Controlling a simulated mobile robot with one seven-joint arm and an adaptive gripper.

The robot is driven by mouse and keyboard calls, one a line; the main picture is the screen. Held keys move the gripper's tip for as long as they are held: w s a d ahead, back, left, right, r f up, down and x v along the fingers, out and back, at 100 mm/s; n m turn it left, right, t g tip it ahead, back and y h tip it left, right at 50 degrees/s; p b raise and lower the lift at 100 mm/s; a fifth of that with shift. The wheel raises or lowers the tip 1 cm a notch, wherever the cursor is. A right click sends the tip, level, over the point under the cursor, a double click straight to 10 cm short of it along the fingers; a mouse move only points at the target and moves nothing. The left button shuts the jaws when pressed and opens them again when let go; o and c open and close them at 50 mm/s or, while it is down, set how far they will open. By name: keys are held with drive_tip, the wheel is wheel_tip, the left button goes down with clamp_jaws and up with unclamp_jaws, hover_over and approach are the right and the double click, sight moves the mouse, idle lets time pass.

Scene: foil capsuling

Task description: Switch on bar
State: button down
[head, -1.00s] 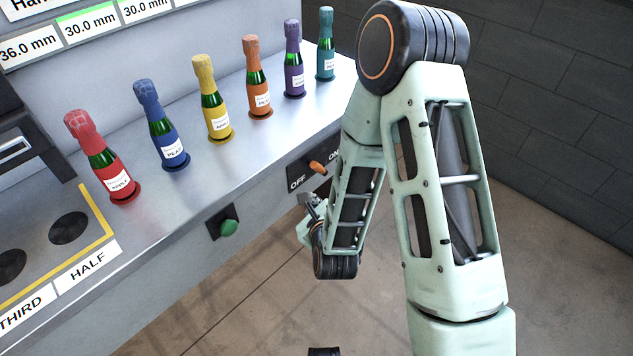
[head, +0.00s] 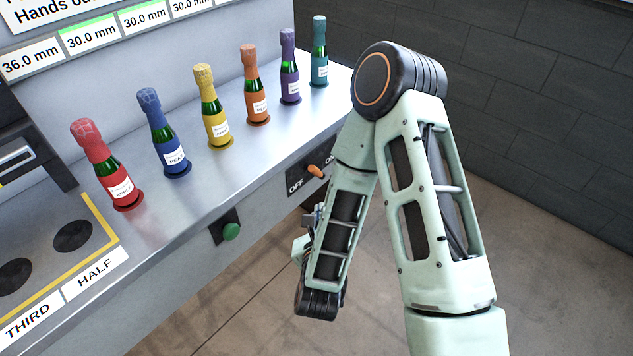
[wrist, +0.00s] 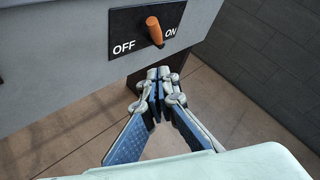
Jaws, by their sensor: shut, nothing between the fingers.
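The bar switch is an orange lever (wrist: 154,31) on a black plate (wrist: 126,26) marked OFF at left and ON at right, set in the grey front of the bench. The lever (head: 315,171) also shows in the head view, partly beside my arm. In the wrist view it leans up and slightly left from its base; I cannot tell firmly which setting it is in. My gripper (wrist: 157,75) is shut and empty, its fingertips just below the plate in the picture and apart from the lever. In the head view my gripper is mostly hidden behind my forearm.
A green button (head: 231,231) sits on the bench front, left of the switch. Several small foil-capped bottles, such as the red one (head: 119,187) and the teal one (head: 319,71), stand along the bench top (head: 225,172). The floor in front is clear.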

drive_tip(key=b+x, duration=0.4)
drive_tip(key=b, duration=0.3)
drive_tip(key=shift+f, duration=0.15)
drive_tip(key=b, duration=0.4)
drive_tip(key=shift+w+f, duration=0.2)
drive_tip(key=shift+w, duration=0.05)
drive_tip(key=b, duration=0.2)
approach(318, 174)
drive_tip(key=w+f, duration=0.3)
drive_tip(key=w, duration=0.1)
drive_tip(key=shift+w+a+r, duration=0.15)
drive_tip(key=shift+w+r, duration=0.2)
drive_tip(key=shift+w, duration=0.3)
drive_tip(key=shift+r+p, duration=0.1)
drive_tip(key=shift+p, duration=0.2)
drive_tip(key=shift+w+r+g+p, duration=0.1)
drive_tip(key=shift+w+g+p, duration=0.05)
drive_tip(key=shift+g+p, duration=0.15)
